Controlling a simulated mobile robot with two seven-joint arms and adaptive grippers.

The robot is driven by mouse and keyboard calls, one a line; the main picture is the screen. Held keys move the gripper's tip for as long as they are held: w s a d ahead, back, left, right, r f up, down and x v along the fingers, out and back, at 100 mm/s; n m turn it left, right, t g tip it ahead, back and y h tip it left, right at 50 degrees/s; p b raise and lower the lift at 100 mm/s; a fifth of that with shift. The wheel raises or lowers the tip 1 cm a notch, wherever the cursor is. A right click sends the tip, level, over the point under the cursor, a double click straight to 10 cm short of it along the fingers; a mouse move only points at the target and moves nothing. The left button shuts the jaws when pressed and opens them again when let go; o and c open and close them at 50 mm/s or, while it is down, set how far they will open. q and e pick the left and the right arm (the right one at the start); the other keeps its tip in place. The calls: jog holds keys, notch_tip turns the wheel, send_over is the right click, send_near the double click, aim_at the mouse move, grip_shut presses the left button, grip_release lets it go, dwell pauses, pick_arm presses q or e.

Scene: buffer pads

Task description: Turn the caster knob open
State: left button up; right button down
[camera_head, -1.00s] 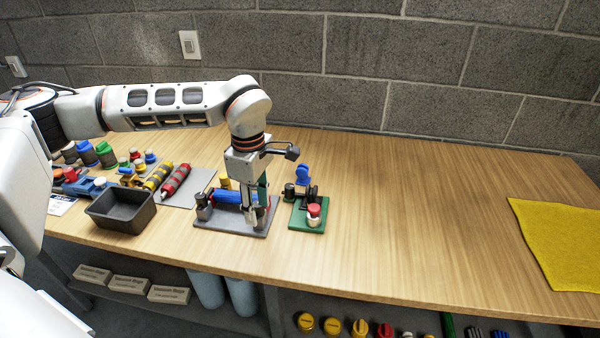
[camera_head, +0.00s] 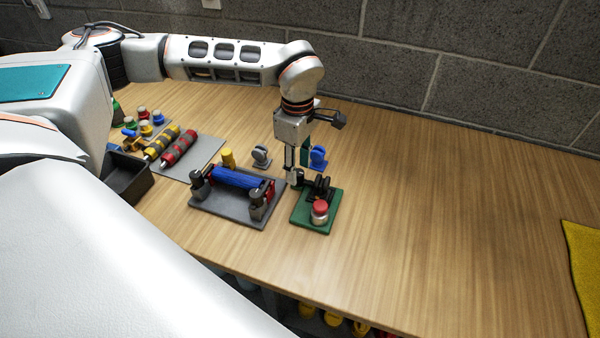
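A green base plate (camera_head: 310,222) on the table carries a black caster fixture (camera_head: 322,187) and a red-topped silver knob (camera_head: 320,209) at its front. A blue caster wheel (camera_head: 318,157) stands behind the plate. My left gripper (camera_head: 296,180) points down at the back left of the green plate, beside the black fixture. Its fingertips are small and partly merge with the dark parts there, so I cannot tell whether they are open, shut or touching anything. Which part is the caster knob is not certain. My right gripper is not in view.
A grey plate (camera_head: 232,211) with a blue roller (camera_head: 236,178) lies just left of the green plate. A grey caster wheel (camera_head: 261,157) stands behind it. The table to the right is clear up to a yellow cloth (camera_head: 585,262).

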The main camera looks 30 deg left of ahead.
aim_at(299, 172)
pick_arm(q)
notch_tip(299, 172, down, 2)
jog(key=shift+f, duration=0.15)
jog(key=shift+w+f, duration=0.1)
jog(key=shift+f, duration=0.3)
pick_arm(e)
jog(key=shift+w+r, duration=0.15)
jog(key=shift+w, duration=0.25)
pick_arm(q)
jog(key=shift+c, duration=0.3)
grip_shut()
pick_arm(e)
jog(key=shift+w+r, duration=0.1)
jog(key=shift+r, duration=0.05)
